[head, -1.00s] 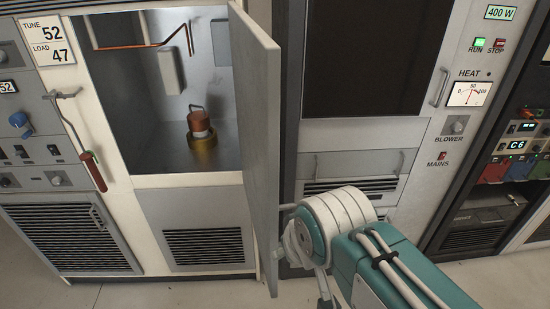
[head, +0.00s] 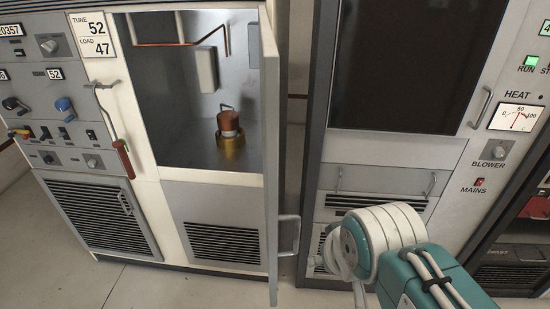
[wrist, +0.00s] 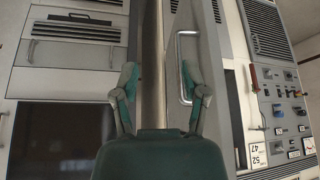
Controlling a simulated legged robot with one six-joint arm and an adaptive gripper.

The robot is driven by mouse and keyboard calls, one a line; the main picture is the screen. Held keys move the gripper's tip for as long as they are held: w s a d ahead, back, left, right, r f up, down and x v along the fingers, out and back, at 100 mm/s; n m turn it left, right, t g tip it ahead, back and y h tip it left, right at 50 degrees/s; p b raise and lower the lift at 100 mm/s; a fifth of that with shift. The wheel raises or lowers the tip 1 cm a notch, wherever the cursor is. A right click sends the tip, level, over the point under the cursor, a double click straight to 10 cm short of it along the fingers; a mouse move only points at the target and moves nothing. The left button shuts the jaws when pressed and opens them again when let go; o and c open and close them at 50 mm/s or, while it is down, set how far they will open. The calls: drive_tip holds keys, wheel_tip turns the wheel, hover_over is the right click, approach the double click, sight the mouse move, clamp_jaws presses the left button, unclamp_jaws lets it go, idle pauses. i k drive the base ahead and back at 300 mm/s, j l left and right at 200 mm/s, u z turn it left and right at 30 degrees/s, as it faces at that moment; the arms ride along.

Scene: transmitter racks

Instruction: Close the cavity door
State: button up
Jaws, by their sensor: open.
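The cavity door (head: 270,150) stands open, swung out and seen nearly edge-on in the head view. Its bar handle (head: 290,234) sticks out low on its right side. The open cavity (head: 185,115) shows a copper-coloured part on a brass base inside. In the upside-down wrist view, my gripper (wrist: 158,75) is open and empty. The door handle (wrist: 186,68) shows close to its right finger, and the grey door (wrist: 212,75) lies to the right. Contact cannot be told.
A cabinet with a dark panel (head: 410,60) stands to the right, behind my arm. A red-handled hook rod (head: 122,158) hangs on the frame left of the cavity. Knobs and switches fill the left panel (head: 50,120). Bare floor (head: 65,255) shows in front.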

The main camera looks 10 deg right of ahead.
sight(269, 54)
drive_tip(key=i+l+u, duration=0.4)
drive_tip(key=l+u, duration=0.5)
drive_tip(key=k+j+z, duration=0.2)
drive_tip(key=k, duration=0.3)
drive_tip(key=l, duration=0.1)
